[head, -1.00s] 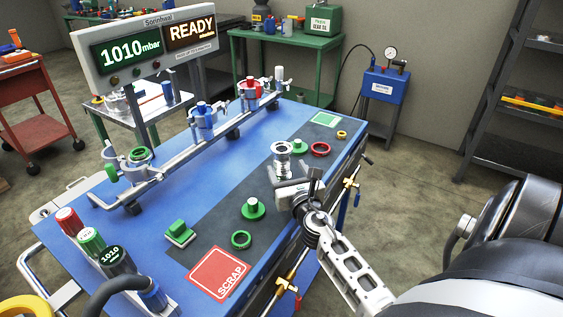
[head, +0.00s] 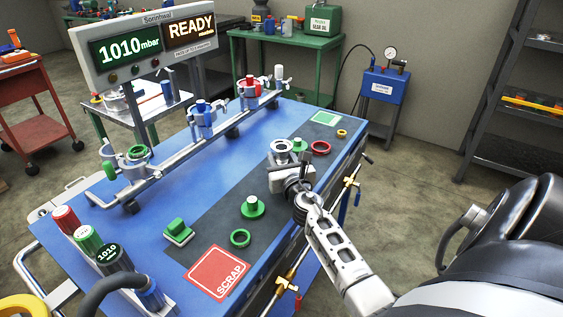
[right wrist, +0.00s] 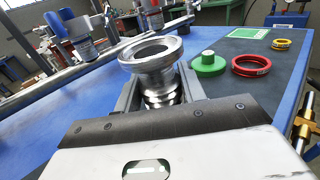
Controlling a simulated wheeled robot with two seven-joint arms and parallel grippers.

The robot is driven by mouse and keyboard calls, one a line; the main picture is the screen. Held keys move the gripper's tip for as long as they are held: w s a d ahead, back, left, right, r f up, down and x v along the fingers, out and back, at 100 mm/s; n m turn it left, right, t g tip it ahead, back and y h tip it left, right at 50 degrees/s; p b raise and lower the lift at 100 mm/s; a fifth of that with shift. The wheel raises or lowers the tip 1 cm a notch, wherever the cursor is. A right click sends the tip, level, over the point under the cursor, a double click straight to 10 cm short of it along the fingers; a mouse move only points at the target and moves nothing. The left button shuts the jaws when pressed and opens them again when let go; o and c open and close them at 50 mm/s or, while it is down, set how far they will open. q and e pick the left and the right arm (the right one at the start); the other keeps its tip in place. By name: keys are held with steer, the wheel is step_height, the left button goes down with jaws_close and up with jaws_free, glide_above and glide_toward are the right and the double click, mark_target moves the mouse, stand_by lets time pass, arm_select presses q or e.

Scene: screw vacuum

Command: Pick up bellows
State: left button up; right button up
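The bellows (head: 281,147) is a silver ribbed piece with a wide ring flange, upright on the dark strip of the blue bench. In the right wrist view the bellows (right wrist: 152,55) stands between the two fingers of my right gripper (right wrist: 160,88), its flange above the fingertips. The fingers look apart, on either side of its ribbed body; whether they touch it is hard to see. In the head view my right gripper (head: 287,168) reaches in from the front right and hides the lower bellows. My left gripper is not in view.
A green part (head: 299,146) and a red ring (head: 320,148) lie just right of the bellows. A green flanged part (head: 252,207), a green ring (head: 240,238) and the red SCRAP square (head: 217,272) lie nearer. A pipe rail (head: 165,168) runs along the bench's left.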

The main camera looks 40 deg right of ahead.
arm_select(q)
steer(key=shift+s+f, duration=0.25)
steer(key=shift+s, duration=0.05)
arm_select(e)
steer(key=shift+r, duration=0.2)
